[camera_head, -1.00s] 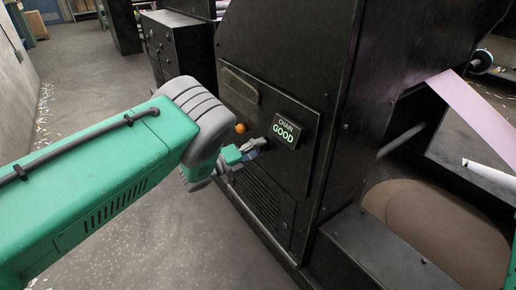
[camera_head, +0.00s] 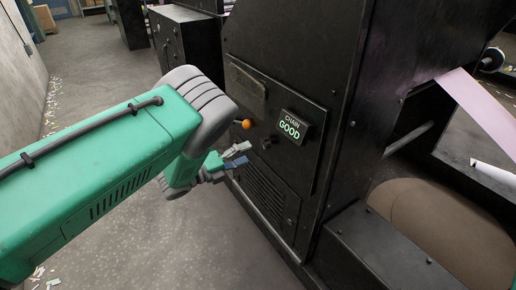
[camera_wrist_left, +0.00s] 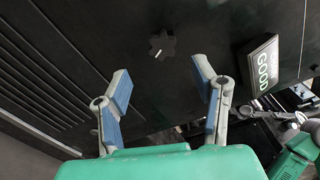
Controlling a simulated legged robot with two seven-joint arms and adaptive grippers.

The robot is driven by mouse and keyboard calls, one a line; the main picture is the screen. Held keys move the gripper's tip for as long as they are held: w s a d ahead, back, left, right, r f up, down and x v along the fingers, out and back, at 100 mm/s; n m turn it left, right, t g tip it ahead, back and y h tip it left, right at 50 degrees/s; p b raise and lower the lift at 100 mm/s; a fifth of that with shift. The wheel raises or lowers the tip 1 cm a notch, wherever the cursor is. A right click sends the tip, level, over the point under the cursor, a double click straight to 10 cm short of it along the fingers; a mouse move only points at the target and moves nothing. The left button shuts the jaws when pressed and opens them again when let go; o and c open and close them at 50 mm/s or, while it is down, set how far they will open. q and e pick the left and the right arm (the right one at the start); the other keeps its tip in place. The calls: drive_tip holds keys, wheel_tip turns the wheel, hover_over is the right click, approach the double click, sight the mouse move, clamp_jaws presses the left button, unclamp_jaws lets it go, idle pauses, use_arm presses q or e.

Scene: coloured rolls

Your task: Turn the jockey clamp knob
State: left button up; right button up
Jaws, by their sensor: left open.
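The jockey clamp knob (camera_head: 266,143) is a small dark lobed knob on the black machine panel, below and left of the lit CHAIN GOOD sign (camera_head: 291,127). In the left wrist view the knob (camera_wrist_left: 161,45) shows a short white mark and lies beyond the fingertips, roughly centred between them. My left gripper (camera_head: 240,155) is open and empty, a little left of and below the knob in the head view. Its blue-padded fingers (camera_wrist_left: 162,72) stand wide apart in the left wrist view, clear of the knob.
An orange ball-ended lever (camera_head: 246,124) sticks out just left of the knob. A louvred vent (camera_head: 264,191) lies below it. A dark machine cabinet (camera_head: 184,45) stands behind. The grey floor (camera_head: 190,245) left of the machine is mostly clear.

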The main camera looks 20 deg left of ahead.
use_arm(q)
drive_tip(key=shift+v, duration=2.2)
drive_tip(key=shift+f, duration=0.1)
